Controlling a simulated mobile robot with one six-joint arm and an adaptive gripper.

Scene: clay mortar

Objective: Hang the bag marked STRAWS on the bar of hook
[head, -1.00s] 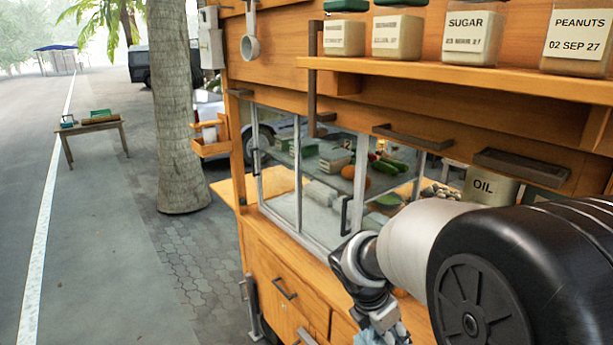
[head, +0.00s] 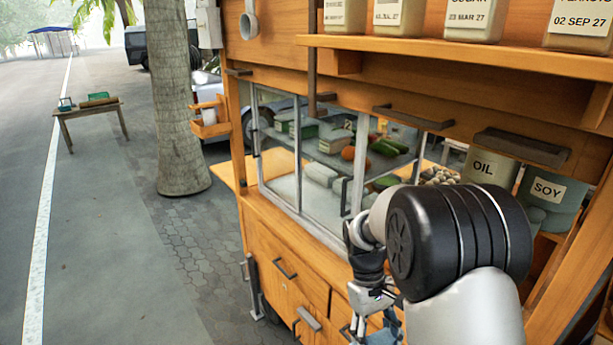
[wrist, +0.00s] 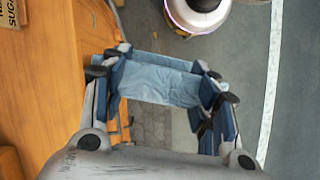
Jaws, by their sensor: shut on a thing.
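My gripper (wrist: 163,83) is shut on a light-blue bag (wrist: 165,78) in the wrist view, with the bag's cloth stretched between the dark-blue fingers. No lettering shows on it, so I cannot tell whether it reads STRAWS. In the head view my gripper (head: 378,300) hangs low in front of the stall's drawers, and a bit of blue shows below it at the picture's bottom edge. I cannot tell which of the stall's dark fittings is the hook; a dark vertical bar (head: 313,75) and a dark horizontal bar (head: 412,117) show above the window.
The wooden stall has a glass window (head: 320,160), a jar shelf (head: 450,52), and OIL (head: 487,170) and SOY (head: 548,192) containers at right. Drawer handles (head: 285,268) stick out below. A tree trunk (head: 175,110) stands left. Open paving lies left of the stall.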

